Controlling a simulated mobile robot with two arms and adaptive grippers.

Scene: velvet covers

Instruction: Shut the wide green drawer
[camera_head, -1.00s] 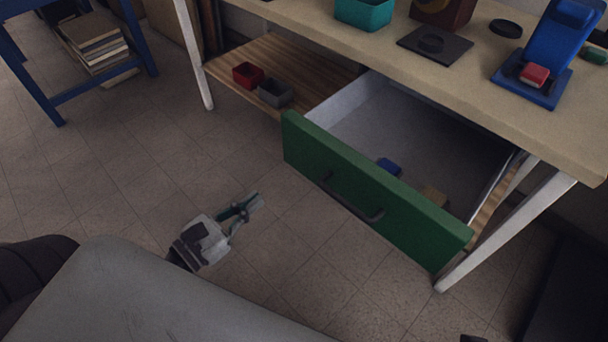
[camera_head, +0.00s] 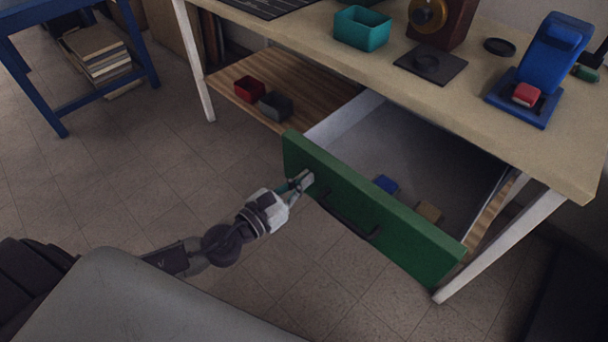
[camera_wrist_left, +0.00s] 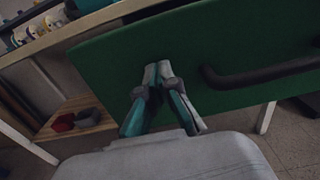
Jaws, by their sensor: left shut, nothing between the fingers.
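The wide green drawer (camera_head: 400,232) stands open under the workbench, with its pale inside showing. Its dark bar handle (camera_head: 347,215) is on the front panel. My left gripper (camera_head: 306,179) is shut and empty, with its fingertips at the left part of the green front, left of the handle. In the left wrist view the closed fingertips (camera_wrist_left: 158,68) are against or very close to the green panel (camera_wrist_left: 230,50), beside the handle (camera_wrist_left: 265,74). I cannot tell for sure whether they touch. My right gripper is not in view.
A blue block (camera_head: 386,184) and a tan block (camera_head: 429,211) lie inside the drawer. A red bin (camera_head: 249,89) and a grey bin (camera_head: 275,105) sit on the wooden shelf (camera_head: 232,72) to the left. White table legs (camera_head: 500,243) flank the drawer. The floor in front is clear.

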